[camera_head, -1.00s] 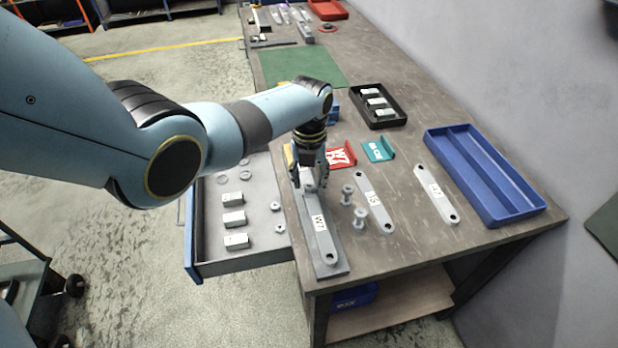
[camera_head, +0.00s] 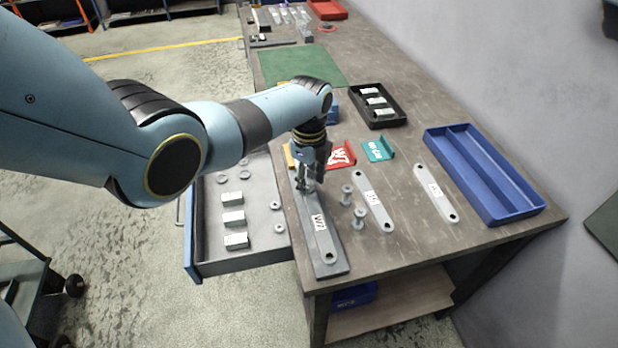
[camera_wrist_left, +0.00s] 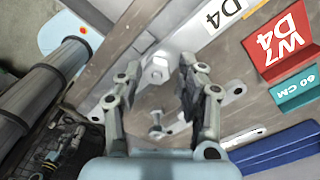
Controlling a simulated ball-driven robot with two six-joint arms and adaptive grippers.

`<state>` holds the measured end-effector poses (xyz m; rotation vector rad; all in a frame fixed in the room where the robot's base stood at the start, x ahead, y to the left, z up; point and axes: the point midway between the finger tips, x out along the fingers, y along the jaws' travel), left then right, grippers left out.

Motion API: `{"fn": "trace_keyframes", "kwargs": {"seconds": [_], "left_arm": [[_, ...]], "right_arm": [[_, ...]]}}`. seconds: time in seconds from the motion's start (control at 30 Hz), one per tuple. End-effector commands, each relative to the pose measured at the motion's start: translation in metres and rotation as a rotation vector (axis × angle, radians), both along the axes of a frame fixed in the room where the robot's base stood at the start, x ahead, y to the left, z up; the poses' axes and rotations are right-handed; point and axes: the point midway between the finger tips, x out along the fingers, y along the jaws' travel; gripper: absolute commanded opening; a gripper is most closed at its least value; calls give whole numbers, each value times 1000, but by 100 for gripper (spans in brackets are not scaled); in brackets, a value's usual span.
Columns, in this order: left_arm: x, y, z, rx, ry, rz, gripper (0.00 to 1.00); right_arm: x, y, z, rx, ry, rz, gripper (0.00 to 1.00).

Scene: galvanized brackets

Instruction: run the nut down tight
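The grey bracket labelled W7 (camera_head: 322,238) lies on a dark grey bar near the table's left edge. A hex nut (camera_wrist_left: 157,69) sits at the bracket's far end, shown in the left wrist view. My left gripper (camera_head: 308,187) points down over that end. In the left wrist view its two fingers (camera_wrist_left: 158,80) stand apart on either side of the nut, with visible gaps. In the head view the gripper hides the nut. My right gripper is in neither view.
Two upright bolts (camera_head: 359,217) stand right of the bracket, beside two loose labelled brackets (camera_head: 373,200). A red sign (camera_head: 342,155), a teal sign (camera_head: 378,149), a black tray (camera_head: 379,120) and a blue tray (camera_head: 490,180) are further off. An open drawer (camera_head: 262,253) holds small parts.

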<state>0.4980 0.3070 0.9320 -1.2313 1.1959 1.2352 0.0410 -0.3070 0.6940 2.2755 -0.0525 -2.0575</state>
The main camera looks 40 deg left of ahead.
Motion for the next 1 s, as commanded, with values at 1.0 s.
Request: {"fn": "trace_keyframes", "kwargs": {"seconds": [1.0], "left_arm": [[0, 0, 0, 0, 0, 810, 38]], "right_arm": [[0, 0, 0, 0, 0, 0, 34]]}}
